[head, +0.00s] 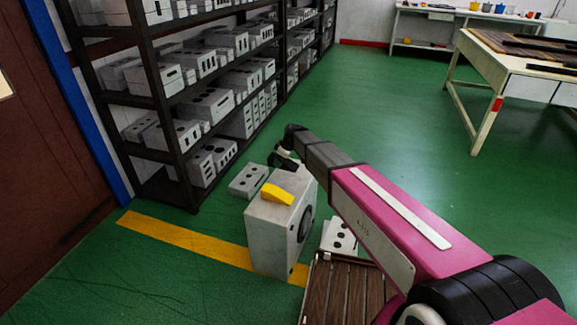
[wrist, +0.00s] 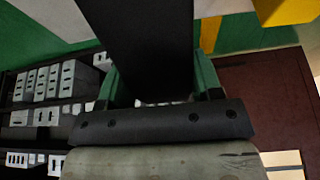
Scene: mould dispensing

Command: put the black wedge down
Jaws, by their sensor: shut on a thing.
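My gripper (wrist: 157,84) is shut on the black wedge (wrist: 145,40), which fills the upper middle of the wrist view between the green finger pads. In the head view my gripper (head: 284,157) is at the far end of my pink arm, above and behind a grey mould block. There the dark wedge and the dark gripper are hard to tell apart. A yellow wedge (head: 277,194) lies on top of the grey mould block (head: 272,234), which stands on the green floor. The wedge's far end is cut off in the wrist view.
A low grey block (head: 248,181) lies on the floor behind the mould block. A black rack (head: 190,203) full of grey blocks stands at left. A slatted wooden pallet (head: 345,290) and a white block (head: 338,238) are near my arm. A table (head: 482,62) stands at right; the floor between is clear.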

